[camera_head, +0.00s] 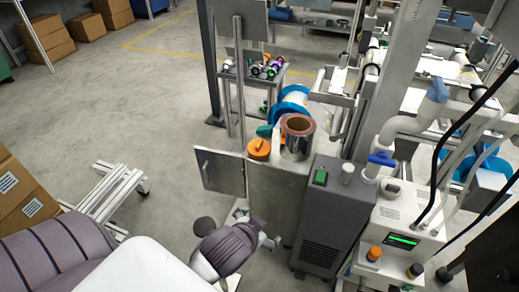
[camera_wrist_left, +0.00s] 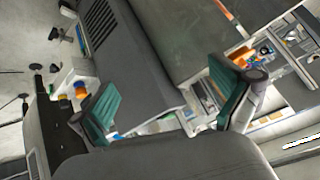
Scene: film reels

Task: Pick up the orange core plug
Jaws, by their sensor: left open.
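The orange core plug (camera_head: 259,149) sits on top of the pale metal cabinet (camera_head: 270,200), at its left side. It lies just left of a copper-coloured film reel with a silvery wrap (camera_head: 298,124). My left arm reaches in from the left, and its end is low in front of the cabinet, below and apart from the plug. My right gripper is not in view.
A dark grey box with a grille (camera_head: 328,218) stands right of the cabinet. A device with a green display (camera_head: 403,240) and orange-capped bottle (camera_head: 374,253) is at lower right. The floor at left is mostly open.

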